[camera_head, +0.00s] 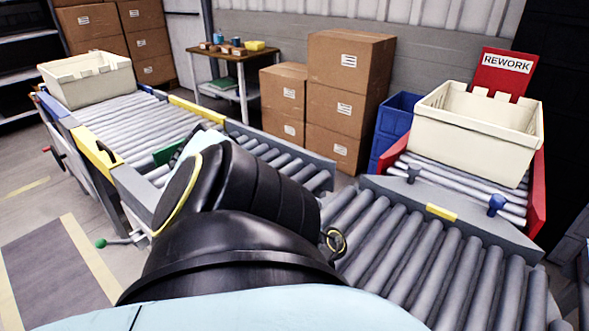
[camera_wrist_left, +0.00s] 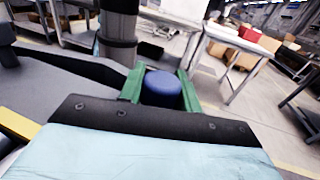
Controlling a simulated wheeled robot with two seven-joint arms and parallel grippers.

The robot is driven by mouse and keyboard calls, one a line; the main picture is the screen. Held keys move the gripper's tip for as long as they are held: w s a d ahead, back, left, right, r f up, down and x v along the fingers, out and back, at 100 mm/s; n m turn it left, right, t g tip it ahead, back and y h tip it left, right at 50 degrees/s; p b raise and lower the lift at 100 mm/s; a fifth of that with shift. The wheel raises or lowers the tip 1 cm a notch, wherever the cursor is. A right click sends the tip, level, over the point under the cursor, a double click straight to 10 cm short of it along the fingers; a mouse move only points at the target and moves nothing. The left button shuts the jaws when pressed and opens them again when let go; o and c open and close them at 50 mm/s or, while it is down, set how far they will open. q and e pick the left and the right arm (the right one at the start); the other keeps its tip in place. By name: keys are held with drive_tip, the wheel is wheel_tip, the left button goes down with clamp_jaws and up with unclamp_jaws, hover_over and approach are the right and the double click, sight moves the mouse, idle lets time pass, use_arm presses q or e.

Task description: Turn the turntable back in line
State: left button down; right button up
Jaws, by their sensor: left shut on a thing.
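My left arm crosses the middle of the head view and hides much of the deck. The left gripper (camera_wrist_left: 162,88) is shut on a blue knob (camera_wrist_left: 163,83), with one green finger on each side of it. In the head view only a green part of this gripper (camera_head: 168,155) shows past the arm, and the knob is hidden. A grey roller section (camera_head: 300,172) lies beyond the arm, and another roller section (camera_head: 430,262) fills the lower right. Their edges do not line up cleanly. I cannot tell which is the turntable. My right gripper is not in view.
A cream tote (camera_head: 88,82) stands on the left conveyor (camera_head: 135,112). Another cream tote (camera_head: 475,130) sits on the red-sided rework lane (camera_head: 535,190). Blue knobs (camera_head: 497,204) stand by that lane. Cardboard boxes (camera_head: 345,95) and a blue bin (camera_head: 397,118) stand behind.

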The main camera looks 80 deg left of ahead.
use_arm(q)
drive_tip(key=shift+s+r, duration=0.2)
drive_tip(key=shift+r, duration=0.1)
drive_tip(key=c, duration=1.3)
unclamp_jaws()
drive_tip(key=o, duration=0.3)
drive_tip(key=shift+s, duration=0.15)
drive_tip(key=shift+f, duration=0.1)
drive_tip(key=shift+a, duration=0.1)
